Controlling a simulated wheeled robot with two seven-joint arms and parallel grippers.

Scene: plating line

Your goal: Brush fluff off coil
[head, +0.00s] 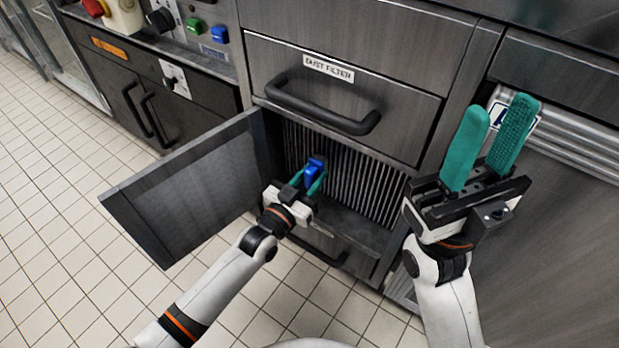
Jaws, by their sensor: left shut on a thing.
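The coil (365,179) is a bank of thin upright metal fins inside an open compartment below the drawer labelled "DUST FILTER". My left gripper (314,178) is in front of the fins at the compartment's opening, shut on a blue object (316,167), which looks like the handle of a brush. Its bristles are hidden, and I cannot tell whether it touches the fins. I cannot make out any fluff on the fins. My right gripper (494,143) is raised to the right of the compartment, with its two teal fingers apart and nothing between them.
The compartment's door (185,190) stands open to the left. The dust filter drawer (345,95) with its black bar handle is shut above the opening. The tiled floor (70,230) is clear.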

